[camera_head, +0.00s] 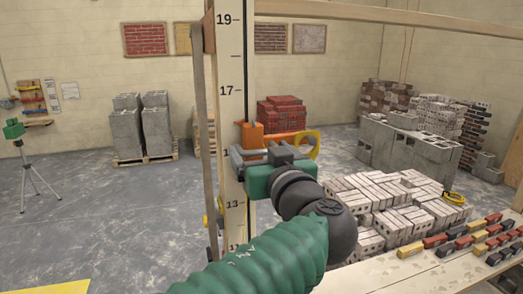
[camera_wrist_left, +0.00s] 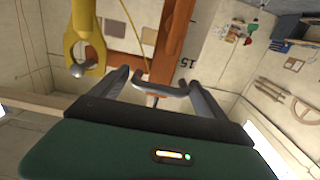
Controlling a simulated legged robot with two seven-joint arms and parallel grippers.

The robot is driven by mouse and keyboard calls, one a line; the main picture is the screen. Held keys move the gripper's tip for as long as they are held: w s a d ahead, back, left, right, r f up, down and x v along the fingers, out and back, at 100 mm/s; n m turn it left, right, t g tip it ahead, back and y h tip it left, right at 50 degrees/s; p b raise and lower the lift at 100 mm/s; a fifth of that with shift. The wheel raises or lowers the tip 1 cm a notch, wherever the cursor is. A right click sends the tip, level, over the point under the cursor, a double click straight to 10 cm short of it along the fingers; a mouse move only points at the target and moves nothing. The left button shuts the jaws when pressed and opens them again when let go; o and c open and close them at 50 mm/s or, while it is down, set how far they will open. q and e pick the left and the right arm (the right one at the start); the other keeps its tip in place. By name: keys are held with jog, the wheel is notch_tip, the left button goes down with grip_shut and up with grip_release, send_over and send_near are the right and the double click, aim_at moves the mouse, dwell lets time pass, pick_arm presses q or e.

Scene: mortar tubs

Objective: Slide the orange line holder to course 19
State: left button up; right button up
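The tall cream pole (camera_head: 231,70) carries course marks; 19 and 17 show near its top and 13 lower down. The orange line holder (camera_head: 250,134) sits on the pole below the 17 mark, its exact height partly hidden by my gripper. My left gripper (camera_head: 266,153) is at the holder, its fingers apart on either side of the holder's lower part. In the left wrist view, the fingers (camera_wrist_left: 155,82) stand wide apart, with a grey crosspiece and a bit of orange between them. The mark 15 shows close by. Contact is unclear. My right gripper is out of view.
A yellow ring-ended part (camera_head: 308,145) is right of the holder, and also shows in the wrist view (camera_wrist_left: 86,48). Pale bricks (camera_head: 375,200) are stacked at right behind a plank (camera_head: 420,262) with small coloured blocks. Open floor lies left of the pole.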

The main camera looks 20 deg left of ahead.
pick_arm(q)
jog(key=c, duration=1.7)
jog(key=shift+s+r, duration=0.1)
jog(key=shift+r, duration=0.5)
notch_tip(320, 180, up, 8)
jog(key=shift+a+f+p, duration=0.1)
jog(key=shift+p, duration=0.75)
notch_tip(320, 180, up, 12)
jog(key=p, duration=0.5)
jog(key=shift+f, duration=0.2)
jog(key=o, duration=1.8)
jog(key=shift+f, duration=0.1)
jog(key=shift+d, duration=0.25)
